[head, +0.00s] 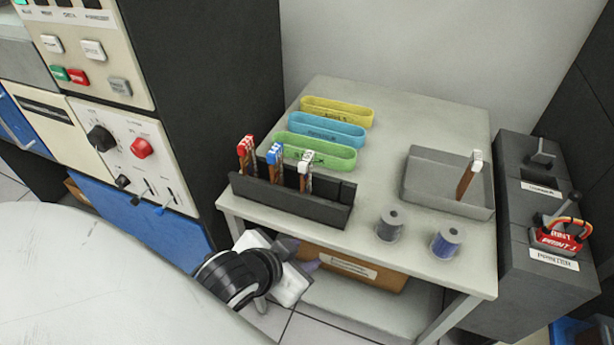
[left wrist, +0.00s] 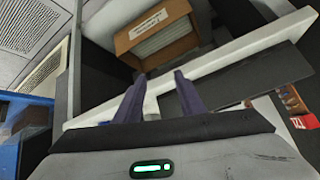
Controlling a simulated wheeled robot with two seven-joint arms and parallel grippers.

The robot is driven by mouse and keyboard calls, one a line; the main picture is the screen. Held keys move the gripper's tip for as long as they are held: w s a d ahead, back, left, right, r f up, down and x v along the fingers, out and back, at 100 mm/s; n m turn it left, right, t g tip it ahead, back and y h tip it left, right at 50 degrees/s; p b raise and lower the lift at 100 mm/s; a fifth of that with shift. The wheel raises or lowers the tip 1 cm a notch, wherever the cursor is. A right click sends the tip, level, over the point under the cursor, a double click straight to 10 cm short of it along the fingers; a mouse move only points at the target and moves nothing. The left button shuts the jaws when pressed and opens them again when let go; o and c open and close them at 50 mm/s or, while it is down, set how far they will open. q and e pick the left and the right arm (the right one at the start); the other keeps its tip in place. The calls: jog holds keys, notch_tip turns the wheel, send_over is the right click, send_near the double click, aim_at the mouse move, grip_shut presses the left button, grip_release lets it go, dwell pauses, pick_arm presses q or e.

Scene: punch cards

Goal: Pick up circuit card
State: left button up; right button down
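Brown circuit cards stand upright in a black rack (head: 290,200) at the table's front left: a red-topped card (head: 246,152), a blue-topped card (head: 275,158) and a white-topped card (head: 306,168). Another white-topped card (head: 469,176) stands in a grey tray (head: 420,180) on the right. My left gripper (head: 303,256) is low in front of the table's front edge, below the rack, touching no card. In the left wrist view its two dark fingers (left wrist: 160,84) are apart with nothing between them. The cards show only partly at that view's right edge. My right gripper is out of view.
Yellow (head: 337,111), blue (head: 326,130) and green (head: 318,151) bins lie behind the rack. Two spools (head: 390,224) (head: 446,241) stand near the front edge. A cardboard box (head: 352,270) sits on the lower shelf. Dark machines (head: 540,210) stand right; a control panel (head: 125,150) stands left.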

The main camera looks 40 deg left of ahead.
pick_arm(q)
jog(key=w+r+m+t, duration=0.1)
jog(key=w+r+t, duration=0.35)
jog(key=r, duration=0.45)
jog(key=w+r+t, duration=0.3)
jog(key=w+r, duration=0.3)
jog(key=r, duration=0.3)
jog(key=w+d+r+m+t+h, duration=0.1)
jog(key=d+r+m+t+h, duration=0.1)
jog(key=r, duration=0.4)
jog(key=w+d+r+m+t+h, duration=0.1)
jog(key=d+r+m+t, duration=0.15)
jog(key=r, duration=0.45)
jog(key=s+d+r+m+h, duration=0.4)
jog(key=d+r+m+h, duration=0.6)
jog(key=h, duration=0.3)
jog(key=s+d+f+m+g+h, duration=0.1)
jog(key=s+d+m+g+h, duration=0.55)
jog(key=m+g, duration=0.8)
jog(key=m+g+y, duration=0.1)
jog(key=g+y, duration=0.1)
jog(key=y, duration=2.1)
send_near(306, 158)
jog(key=shift+p+x, duration=0.45)
jog(key=shift+x, duration=3.95)
jog(key=shift+s, duration=0.1)
